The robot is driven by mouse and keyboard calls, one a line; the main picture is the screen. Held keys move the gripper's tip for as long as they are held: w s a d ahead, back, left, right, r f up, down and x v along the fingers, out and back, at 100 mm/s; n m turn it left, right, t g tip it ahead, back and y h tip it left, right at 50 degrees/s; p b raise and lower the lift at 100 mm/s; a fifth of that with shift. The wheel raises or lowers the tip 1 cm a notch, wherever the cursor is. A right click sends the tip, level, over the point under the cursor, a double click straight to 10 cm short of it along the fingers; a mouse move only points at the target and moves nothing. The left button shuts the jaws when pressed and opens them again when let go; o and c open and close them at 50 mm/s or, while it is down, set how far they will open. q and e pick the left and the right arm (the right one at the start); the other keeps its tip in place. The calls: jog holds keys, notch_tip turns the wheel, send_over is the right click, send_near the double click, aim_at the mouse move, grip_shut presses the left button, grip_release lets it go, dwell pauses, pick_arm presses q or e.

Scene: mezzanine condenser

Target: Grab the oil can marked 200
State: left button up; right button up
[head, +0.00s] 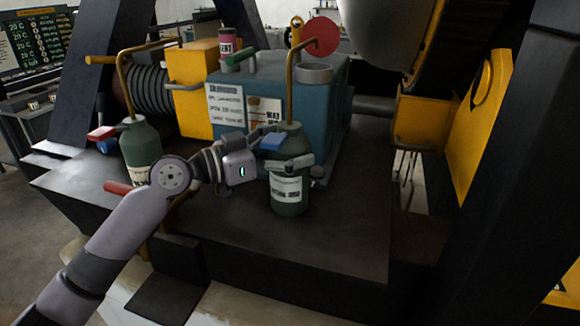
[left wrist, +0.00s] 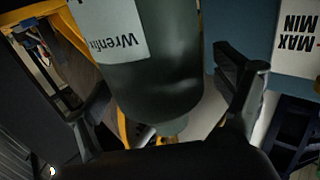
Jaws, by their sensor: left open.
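Two dark green oil cans with bent brass spouts stand on the dark platform in the head view. The right can (head: 289,196) has a blue lever and a white label. The left can (head: 140,143) has a red lever and is partly hidden by my left arm. I cannot read 200 on either. My left gripper (head: 284,153) is at the right can, its fingers open around the upper body. In the left wrist view a green can (left wrist: 165,60) appears upside down between the open fingers (left wrist: 170,95), with part of a label reading "Wrenfi". My right gripper is not in view.
A blue tank (head: 318,95) with labels stands close behind the right can. A red-handled thing (head: 118,187) lies near my left arm. Yellow brackets (head: 425,115) and dark beams stand at the right. The platform (head: 340,225) right of the can is clear.

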pick_arm(q)
jog(key=shift+c, duration=0.6)
jog(key=c, duration=1.9)
jog(key=shift+a+r, duration=0.1)
jog(key=shift+r, duration=0.05)
jog(key=shift+c, duration=0.2)
